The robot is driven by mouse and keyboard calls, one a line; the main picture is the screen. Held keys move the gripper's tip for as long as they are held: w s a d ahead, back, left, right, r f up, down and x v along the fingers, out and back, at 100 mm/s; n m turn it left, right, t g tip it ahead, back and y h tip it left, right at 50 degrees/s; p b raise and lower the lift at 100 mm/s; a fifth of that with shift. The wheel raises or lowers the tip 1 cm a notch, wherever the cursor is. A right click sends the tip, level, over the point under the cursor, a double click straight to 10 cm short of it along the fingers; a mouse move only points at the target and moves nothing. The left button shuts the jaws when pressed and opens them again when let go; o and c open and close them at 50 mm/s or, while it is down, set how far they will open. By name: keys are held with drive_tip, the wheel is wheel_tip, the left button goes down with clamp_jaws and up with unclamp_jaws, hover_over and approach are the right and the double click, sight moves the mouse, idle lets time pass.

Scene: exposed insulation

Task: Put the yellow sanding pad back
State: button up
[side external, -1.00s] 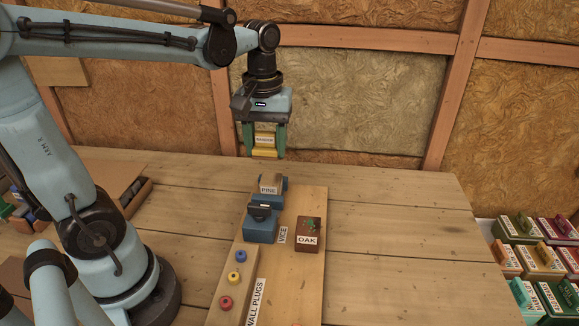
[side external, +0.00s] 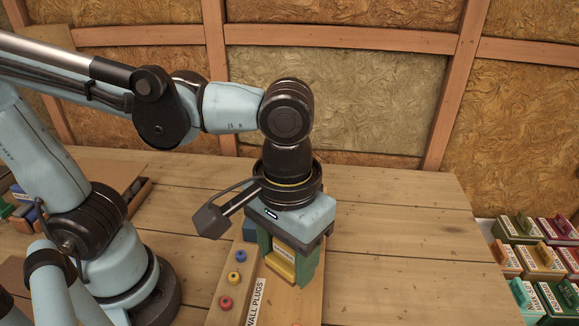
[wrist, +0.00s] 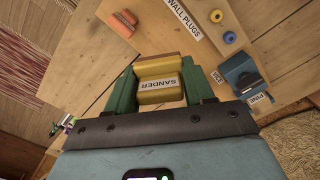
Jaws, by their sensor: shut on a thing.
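The yellow sanding pad (side external: 280,264), labelled SANDER in the wrist view (wrist: 160,92), sits between the green fingers of my gripper (side external: 287,268). My gripper is shut on it and points down over the right part of the wooden board (side external: 250,306). The fingers hide the oak block's area in the side view. In the wrist view a brown-orange edge shows just beyond the pad; I cannot tell what it belongs to or whether the pad touches anything below.
The blue vice (wrist: 241,72) with the PINE block (wrist: 263,103) is mostly hidden behind my gripper in the side view. Blue, yellow and red wall plugs (side external: 234,278) stand to the left. An orange object (wrist: 122,23) lies apart. The table's right side (side external: 410,260) is clear.

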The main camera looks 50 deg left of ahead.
drive_tip(key=s+d+m, duration=0.2)
drive_tip(key=s+d, duration=0.1)
drive_tip(key=s, duration=0.3)
hover_over(303, 293)
wheel_tip(303, 293, down, 8)
drive_tip(key=shift+s+r, duration=0.1)
drive_tip(key=shift+r, duration=0.05)
drive_tip(key=shift+f, duration=2)
drive_tip(key=shift+f, duration=0.3)
drive_tip(key=o, duration=1.1)
wheel_tip(303, 293, up, 12)
drive_tip(key=shift+r, duration=0.25)
drive_tip(key=w+a+t, duration=0.2)
drive_tip(key=a+t, duration=0.1)
drive_tip(key=a, duration=0.5)
drive_tip(key=w+a+f+t, duration=0.1)
drive_tip(key=w+a+t, duration=0.2)
drive_tip(key=a, duration=0.5)
drive_tip(key=shift+w+a+t, duration=0.15)
drive_tip(key=shift+a+t, duration=0.2)
drive_tip(key=shift+t, duration=0.25)
